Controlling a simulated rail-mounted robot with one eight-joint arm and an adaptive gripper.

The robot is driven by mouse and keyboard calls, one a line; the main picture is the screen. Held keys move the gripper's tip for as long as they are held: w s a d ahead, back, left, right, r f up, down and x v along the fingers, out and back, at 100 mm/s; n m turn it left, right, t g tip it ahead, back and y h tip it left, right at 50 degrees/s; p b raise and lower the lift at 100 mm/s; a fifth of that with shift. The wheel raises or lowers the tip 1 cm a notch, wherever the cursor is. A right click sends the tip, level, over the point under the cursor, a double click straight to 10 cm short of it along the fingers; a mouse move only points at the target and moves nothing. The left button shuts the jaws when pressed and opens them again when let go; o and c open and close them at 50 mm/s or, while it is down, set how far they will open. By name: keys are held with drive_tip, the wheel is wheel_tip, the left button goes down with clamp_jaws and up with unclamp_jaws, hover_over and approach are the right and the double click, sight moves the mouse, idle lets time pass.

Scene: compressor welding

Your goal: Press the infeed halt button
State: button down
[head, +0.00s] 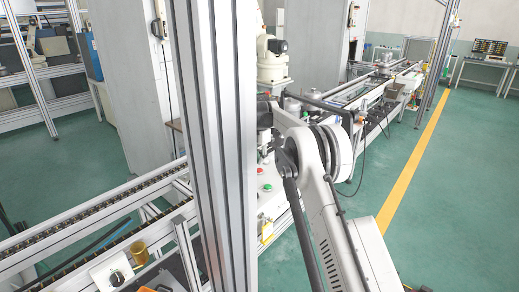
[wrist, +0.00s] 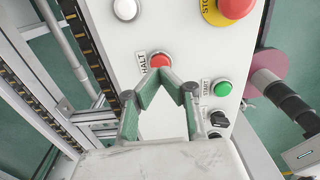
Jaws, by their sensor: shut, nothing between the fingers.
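The halt button is a round red button (wrist: 160,61) on a pale control panel (wrist: 190,40) in the wrist view, with a HALT label (wrist: 143,62) beside it on the left. My gripper (wrist: 170,76) is shut and empty, its green-padded fingers meeting in a point just below the red button in the picture. The fingertips overlap the button's lower edge. I cannot tell whether they touch it. In the head view small red and green buttons (head: 267,188) show on a white box beyond the frame post. My gripper is hidden there behind my arm.
The panel also has a green START button (wrist: 222,89), a black knob (wrist: 218,119), a white button (wrist: 126,9) and a large red stop button on yellow (wrist: 232,8). A conveyor rail (wrist: 88,45) runs along the left. An aluminium post (head: 215,130) stands in the head view.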

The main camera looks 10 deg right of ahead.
sight(260, 169)
drive_tip(key=shift+f, duration=1.35)
drive_tip(key=shift+s+f+b, duration=0.15)
drive_tip(key=shift+f+b, duration=0.65)
drive_tip(key=shift+f, duration=0.15)
drive_tip(key=shift+r, duration=0.1)
wheel_tip(260, 169, up, 14)
drive_tip(key=shift+r, duration=0.1)
